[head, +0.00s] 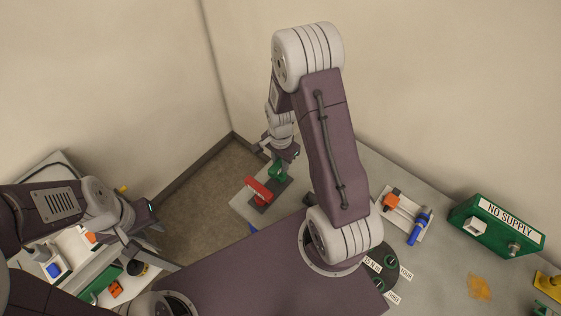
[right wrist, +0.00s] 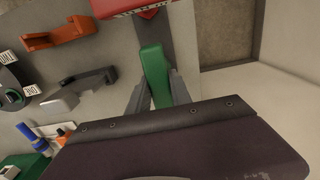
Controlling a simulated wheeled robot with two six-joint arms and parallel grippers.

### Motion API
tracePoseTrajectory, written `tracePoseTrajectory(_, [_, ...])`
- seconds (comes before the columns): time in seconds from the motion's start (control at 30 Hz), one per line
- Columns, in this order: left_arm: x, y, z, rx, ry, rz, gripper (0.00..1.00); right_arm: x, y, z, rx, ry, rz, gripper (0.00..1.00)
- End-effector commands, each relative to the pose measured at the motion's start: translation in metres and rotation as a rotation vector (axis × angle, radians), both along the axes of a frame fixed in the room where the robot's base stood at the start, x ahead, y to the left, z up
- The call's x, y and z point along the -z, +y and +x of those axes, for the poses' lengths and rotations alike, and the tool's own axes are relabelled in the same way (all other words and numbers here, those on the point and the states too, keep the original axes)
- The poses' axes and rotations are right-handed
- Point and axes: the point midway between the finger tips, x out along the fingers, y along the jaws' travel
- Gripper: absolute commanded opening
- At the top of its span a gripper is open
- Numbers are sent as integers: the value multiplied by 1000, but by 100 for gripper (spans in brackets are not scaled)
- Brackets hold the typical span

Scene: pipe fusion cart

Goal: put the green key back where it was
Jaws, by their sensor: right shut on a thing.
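The green key (head: 278,172) is between the fingers of my right gripper (head: 281,164), beside a red block (head: 259,187) on a dark grey base at the table's far left corner. In the right wrist view the green key (right wrist: 155,75) is a long green piece between the two grey fingers, and the red block (right wrist: 128,7) with white lettering lies just beyond it. I cannot tell whether the key's far end touches the base. My left gripper (head: 146,222) is over the left side cart, and its fingers are too unclear to tell their opening.
The grey table holds a dark round dial with labels (head: 388,268), a white tray (head: 417,236) with orange and blue tools, and a green NO SUPPLY box (head: 497,226). An orange handle (right wrist: 62,37) and a grey handle (right wrist: 87,85) show in the right wrist view.

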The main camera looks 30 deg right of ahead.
Motion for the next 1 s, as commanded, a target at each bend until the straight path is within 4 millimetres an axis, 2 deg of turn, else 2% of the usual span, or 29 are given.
tracePoseTrajectory(0.4, [5, 0, 0, 0, 0, 0, 36, 7, 0, 0, 0, -1, -1, 0])
tracePoseTrajectory(0.43, [4, 0, 0, 0, 0, 0, 36, 6, 0, 0, 0, -1, 0, 31])
tracePoseTrajectory(0.5, [4, 0, 0, 0, 0, 0, 36, 6, 0, 0, 0, -1, 0, 47])
tracePoseTrajectory(0.8, [3, 0, 0, 0, 0, 0, 36, 4, 0, 0, 0, -1, -1, 47])
tracePoseTrajectory(0.93, [1, 0, 0, 0, 0, 0, 36, -8, 0, 2, 0, -6, -1, 47])
tracePoseTrajectory(1.0, [4, 0, 0, 0, 0, 0, 36, -22, 0, 2, 0, -8, -1, 47])
